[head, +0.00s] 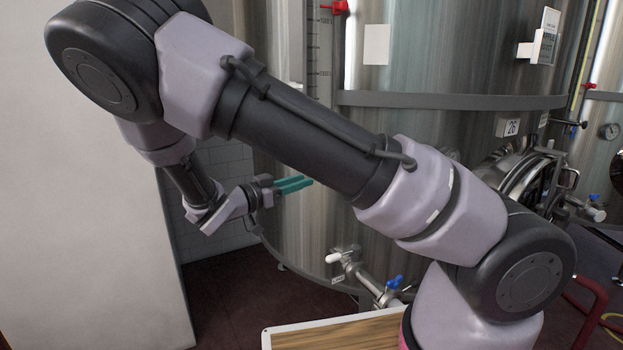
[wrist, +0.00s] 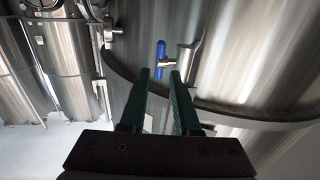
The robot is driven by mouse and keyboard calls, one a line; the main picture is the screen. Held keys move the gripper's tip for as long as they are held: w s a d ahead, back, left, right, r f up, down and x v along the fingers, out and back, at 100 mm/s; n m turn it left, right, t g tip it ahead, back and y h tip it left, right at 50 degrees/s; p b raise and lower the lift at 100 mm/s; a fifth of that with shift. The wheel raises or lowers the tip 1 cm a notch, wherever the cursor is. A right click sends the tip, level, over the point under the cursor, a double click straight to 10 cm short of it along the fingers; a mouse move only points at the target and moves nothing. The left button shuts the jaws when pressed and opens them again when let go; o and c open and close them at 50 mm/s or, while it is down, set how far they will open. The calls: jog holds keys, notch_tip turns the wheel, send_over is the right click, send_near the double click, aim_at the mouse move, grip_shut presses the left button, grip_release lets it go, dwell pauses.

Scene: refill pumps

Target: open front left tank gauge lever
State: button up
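In the wrist view a blue lever (wrist: 160,55) stands on a small metal valve fitting (wrist: 181,62) on the steel tank (wrist: 225,60). My gripper (wrist: 159,73) is open and empty, with its two teal fingertips pointing towards the blue lever. No contact with the lever shows. In the head view my gripper (head: 308,183) is in front of the large tank (head: 330,215), below a vertical scaled gauge (head: 320,50). My arm hides part of the tank. I cannot match the blue lever to a fitting in the head view.
Low on the tank, a valve with a white handle (head: 333,258) and one with a blue handle (head: 395,282) stick out. A wooden-topped tray (head: 330,336) is below. A white wall (head: 80,190) stands at the left. A red lever (head: 335,7) is high up.

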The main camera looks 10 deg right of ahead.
jog(key=v, duration=0.5)
jog(key=shift+s, duration=0.1)
jog(key=s+d+r+n+g+y, duration=0.1)
jog(key=s+d+g+y, duration=0.2)
jog(key=d+g+y, duration=0.3)
jog(key=s+d+r+n+g+y, duration=0.15)
jog(key=d+g+y, duration=0.25)
jog(key=d, duration=0.4)
jog(key=s+d+r+n+t+y, duration=0.2)
jog(key=s+r+t+y, duration=0.2)
jog(key=r, duration=0.5)
jog(key=s+d+r+n+t+y, duration=0.2)
jog(key=s+r, duration=0.4)
jog(key=r, duration=0.3)
jog(key=shift+s+n+t+y, duration=0.35)
jog(key=shift+n+t+y, duration=0.3)
jog(key=shift+t+y, duration=0.45)
jog(key=shift+r, duration=0.1)
